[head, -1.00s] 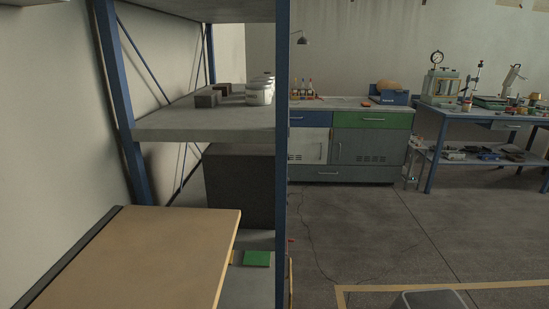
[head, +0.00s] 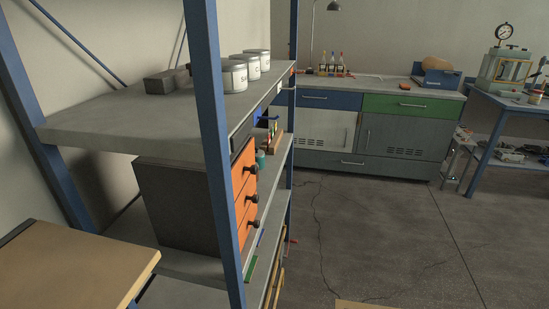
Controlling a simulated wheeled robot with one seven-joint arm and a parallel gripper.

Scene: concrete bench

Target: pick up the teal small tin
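A small teal object (head: 261,158), which may be the teal small tin, shows on the middle shelf (head: 276,178) of the blue-posted rack. It stands just right of the orange-fronted drawer cabinet (head: 245,185) and is partly hidden by it. It is too small to make out in detail. My gripper is not in view.
White labelled cans (head: 234,76) and dark blocks (head: 167,81) sit on the upper grey shelf (head: 110,125). A blue rack post (head: 212,130) stands in front. A wooden tabletop (head: 70,265) is at lower left. The concrete floor (head: 390,230) on the right is clear.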

